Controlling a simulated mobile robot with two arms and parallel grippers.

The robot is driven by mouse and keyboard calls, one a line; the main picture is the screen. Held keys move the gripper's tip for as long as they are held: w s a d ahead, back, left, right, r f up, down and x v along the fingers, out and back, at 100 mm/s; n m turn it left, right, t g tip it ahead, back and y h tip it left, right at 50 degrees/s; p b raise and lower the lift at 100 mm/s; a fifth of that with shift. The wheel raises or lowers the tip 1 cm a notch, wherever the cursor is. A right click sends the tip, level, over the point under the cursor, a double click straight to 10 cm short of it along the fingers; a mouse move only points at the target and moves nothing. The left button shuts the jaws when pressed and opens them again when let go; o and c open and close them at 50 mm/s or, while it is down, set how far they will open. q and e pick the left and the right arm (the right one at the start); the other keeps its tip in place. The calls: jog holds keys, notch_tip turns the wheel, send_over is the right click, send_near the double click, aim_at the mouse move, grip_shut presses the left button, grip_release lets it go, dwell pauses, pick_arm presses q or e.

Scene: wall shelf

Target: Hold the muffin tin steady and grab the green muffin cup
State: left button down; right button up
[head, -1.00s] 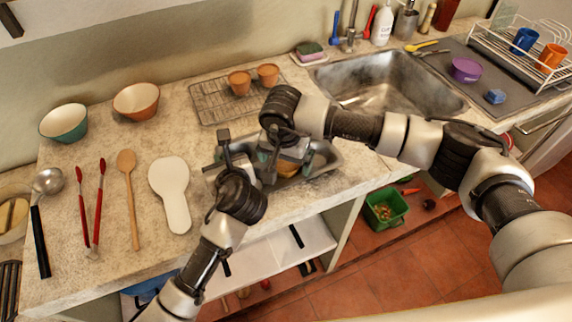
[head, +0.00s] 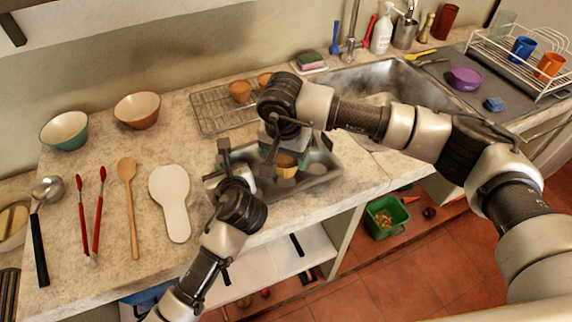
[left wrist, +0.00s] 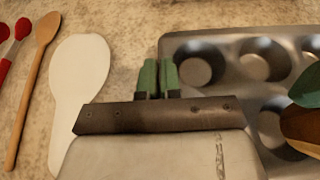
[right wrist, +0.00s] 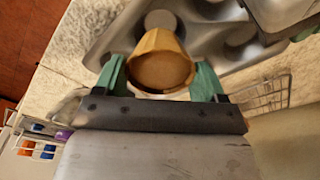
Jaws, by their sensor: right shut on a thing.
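The grey metal muffin tin (head: 322,170) sits at the counter's front edge, partly hidden by my grippers. Its wells look empty in the left wrist view (left wrist: 220,90). My right gripper (right wrist: 160,78) is shut on a muffin cup (right wrist: 158,64) above the tin. The cup looks yellow-brown outside with a brown round top, not green; it also shows in the head view (head: 287,165).
A white spoon rest (head: 170,205), a wooden spoon (head: 129,195) and red tongs (head: 97,205) lie left of the tin. A wire rack (head: 210,118) with two orange-brown cups (head: 240,91) stands behind. The sink (head: 385,85) is behind right.

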aim_at(286, 157)
notch_tip(286, 157, up, 6)
jog(key=shift+f, duration=0.25)
pick_arm(q)
jog(key=c, duration=1.2)
grip_release()
jog(key=shift+c, duration=0.2)
jog(key=v, duration=1.2)
jog(key=shift+d, duration=0.1)
pick_arm(e)
jog(key=shift+s+f, duration=0.1)
